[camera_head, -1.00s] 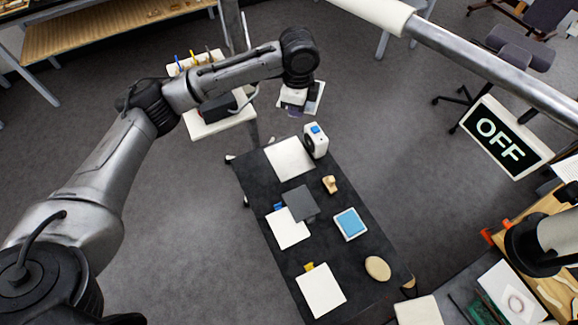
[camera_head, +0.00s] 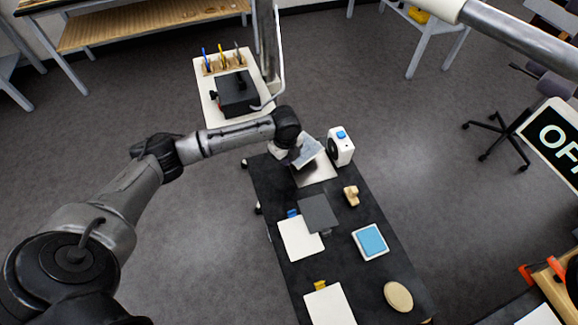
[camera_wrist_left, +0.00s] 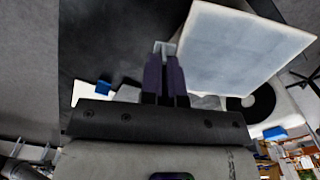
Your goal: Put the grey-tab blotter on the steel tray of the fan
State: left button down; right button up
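The grey-tab blotter (camera_head: 309,151) is a pale square sheet, tilted above the steel tray. My left gripper (camera_head: 292,152) holds it; in the left wrist view, the purple fingers (camera_wrist_left: 165,78) are shut on its grey tab (camera_wrist_left: 165,48), with the sheet (camera_wrist_left: 240,48) reaching up and right. The steel tray (camera_head: 319,174) is a flat pale square at the far end of the black table, partly hidden by the blotter. The white fan (camera_head: 341,149) with a blue button stands at its right; its dark round opening (camera_wrist_left: 262,103) shows in the left wrist view. My right gripper is out of view.
On the black table (camera_head: 280,182) lie a blue-tab blotter (camera_head: 299,240), a yellow-tab blotter (camera_head: 328,306), a dark grey plate (camera_head: 318,212), a blue pad (camera_head: 370,242), a small wooden piece (camera_head: 351,195) and a beige oval (camera_head: 398,296). A white side table (camera_head: 207,88) stands beyond.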

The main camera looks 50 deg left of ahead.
aim_at(286, 172)
pick_arm(q)
jog(key=shift+f, duration=2.3)
jog(key=shift+f, duration=0.1)
jog(key=c, duration=1.3)
grip_release()
jog(key=shift+c, duration=0.2)
